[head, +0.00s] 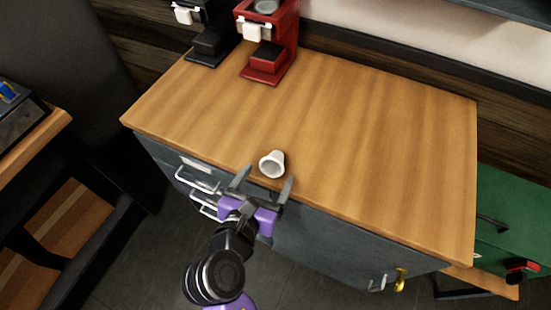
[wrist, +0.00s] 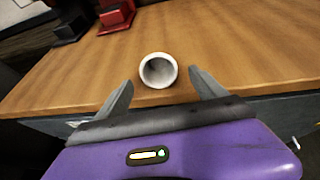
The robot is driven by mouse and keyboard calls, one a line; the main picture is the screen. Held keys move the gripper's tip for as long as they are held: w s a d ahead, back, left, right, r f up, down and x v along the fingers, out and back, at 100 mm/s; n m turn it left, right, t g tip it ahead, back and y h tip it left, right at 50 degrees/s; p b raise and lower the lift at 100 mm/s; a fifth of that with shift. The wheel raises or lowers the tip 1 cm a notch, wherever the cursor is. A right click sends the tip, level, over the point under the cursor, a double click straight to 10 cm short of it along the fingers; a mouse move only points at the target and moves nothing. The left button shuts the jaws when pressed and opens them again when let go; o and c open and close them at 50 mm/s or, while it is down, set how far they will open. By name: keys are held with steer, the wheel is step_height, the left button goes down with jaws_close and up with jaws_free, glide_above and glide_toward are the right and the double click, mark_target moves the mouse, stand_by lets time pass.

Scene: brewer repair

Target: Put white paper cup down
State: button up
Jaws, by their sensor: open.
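The white paper cup (head: 272,164) is on the wooden countertop near its front edge. In the head view it looks tipped, with its open mouth toward my gripper. In the wrist view the cup (wrist: 158,71) shows its round rim and hollow inside, just beyond and between my fingertips. My gripper (head: 265,181) is open at the counter's front edge, with one finger on each side of the cup's near end. In the wrist view the fingers of my gripper (wrist: 160,82) are spread and do not appear to touch the cup.
The wooden counter (head: 370,130) is mostly bare. A red brewer (head: 267,40) and a black brewer (head: 209,35) stand at its back left. Drawers with metal handles (head: 197,180) are below the front edge. A green cabinet (head: 515,215) is at the right.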

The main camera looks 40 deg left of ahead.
mark_target(274, 164)
steer(key=shift+x, duration=1.8)
steer(key=shift+f, duration=0.1)
steer(key=c, duration=1.5)
steer(key=shift+c, duration=0.2)
